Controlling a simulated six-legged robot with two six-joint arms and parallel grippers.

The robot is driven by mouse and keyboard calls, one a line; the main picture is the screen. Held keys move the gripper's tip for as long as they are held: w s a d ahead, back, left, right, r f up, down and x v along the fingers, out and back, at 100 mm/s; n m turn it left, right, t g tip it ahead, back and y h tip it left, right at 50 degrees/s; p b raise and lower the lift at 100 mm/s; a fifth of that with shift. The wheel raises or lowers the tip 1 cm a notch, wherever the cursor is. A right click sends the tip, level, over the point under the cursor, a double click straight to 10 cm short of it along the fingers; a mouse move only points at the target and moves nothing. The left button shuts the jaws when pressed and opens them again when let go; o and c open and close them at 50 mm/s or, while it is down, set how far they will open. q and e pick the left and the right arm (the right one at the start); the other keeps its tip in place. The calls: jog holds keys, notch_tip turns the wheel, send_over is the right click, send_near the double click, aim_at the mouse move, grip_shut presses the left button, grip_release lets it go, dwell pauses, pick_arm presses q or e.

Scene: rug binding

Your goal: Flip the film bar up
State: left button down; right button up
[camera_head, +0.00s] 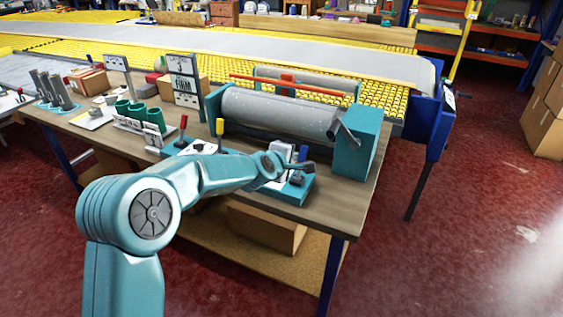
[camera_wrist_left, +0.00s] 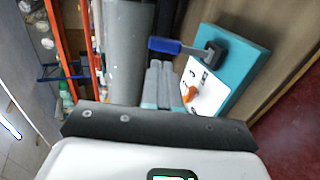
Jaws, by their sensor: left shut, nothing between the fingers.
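A red-orange bar (camera_head: 300,86), which looks like the film bar, runs across the teal machine above and behind the grey roll (camera_head: 280,113). A red block sits at its middle. My left arm reaches in from the left, low in front of the machine. My left gripper (camera_head: 308,167) is shut and empty, over the right part of the teal control base (camera_head: 301,192), apart from the bar. In the left wrist view its fingers (camera_wrist_left: 159,82) are together, near a blue-handled lever (camera_wrist_left: 165,45) on a teal box with a white panel. My right gripper is not in view.
A teal end housing (camera_head: 358,145) stands right of the roll. Red (camera_head: 182,130) and yellow (camera_head: 220,130) levers rise from the base. Green cups (camera_head: 153,117) and a sign (camera_head: 184,83) stand left on the wooden table. Red floor is open at right.

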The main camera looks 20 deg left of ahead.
pick_arm(q)
jog(key=v, duration=0.6)
jog(key=shift+r, duration=0.45)
jog(key=shift+s, duration=0.2)
jog(key=shift+a, duration=0.1)
